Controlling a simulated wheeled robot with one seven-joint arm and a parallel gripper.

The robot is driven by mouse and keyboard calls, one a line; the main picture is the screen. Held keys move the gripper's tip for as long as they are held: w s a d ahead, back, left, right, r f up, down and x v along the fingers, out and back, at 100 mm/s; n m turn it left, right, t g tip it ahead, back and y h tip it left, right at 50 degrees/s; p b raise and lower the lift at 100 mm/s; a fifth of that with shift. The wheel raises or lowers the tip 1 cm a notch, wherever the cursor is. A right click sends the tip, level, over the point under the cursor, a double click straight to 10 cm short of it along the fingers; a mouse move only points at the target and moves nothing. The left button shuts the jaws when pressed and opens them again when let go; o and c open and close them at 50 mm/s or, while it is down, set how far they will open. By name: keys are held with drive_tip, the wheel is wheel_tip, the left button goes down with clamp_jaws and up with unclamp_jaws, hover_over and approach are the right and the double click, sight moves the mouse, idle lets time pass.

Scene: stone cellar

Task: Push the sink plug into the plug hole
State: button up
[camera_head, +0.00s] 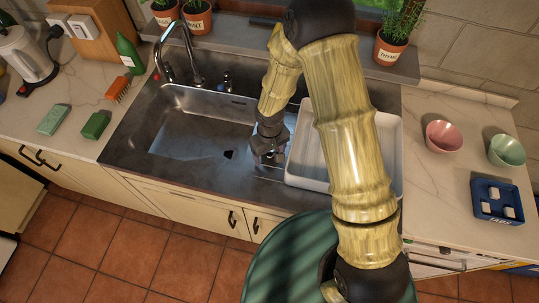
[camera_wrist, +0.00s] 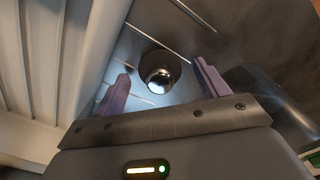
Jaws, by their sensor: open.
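The sink plug (camera_wrist: 158,76), round and dark with a shiny metal top, lies on the grooved metal drainer (camera_wrist: 172,38) in the wrist view. My gripper (camera_wrist: 162,80) is open, its purple fingers on either side of the plug in the picture. I see no contact, and the depth between fingertips and plug is hard to judge. In the head view my gripper (camera_head: 270,160) is low over the drainer, right of the sink basin (camera_head: 185,128); I cannot make out the plug there. A dark spot in the basin floor looks like the plug hole (camera_head: 229,154).
A white ribbed tray (camera_head: 307,172) stands close to the right of my gripper, and its edge shows in the wrist view (camera_wrist: 100,50). The faucet (camera_head: 190,50) rises behind the basin. Bowls (camera_head: 444,137) and a blue holder (camera_head: 497,200) are on the right counter.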

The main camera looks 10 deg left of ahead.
drive_tip(key=c, duration=1.1)
drive_tip(key=shift+o, duration=0.2)
wheel_tip(320, 180, up, 10)
drive_tip(key=shift+r+b, duration=0.1)
drive_tip(key=shift+b, duration=0.6)
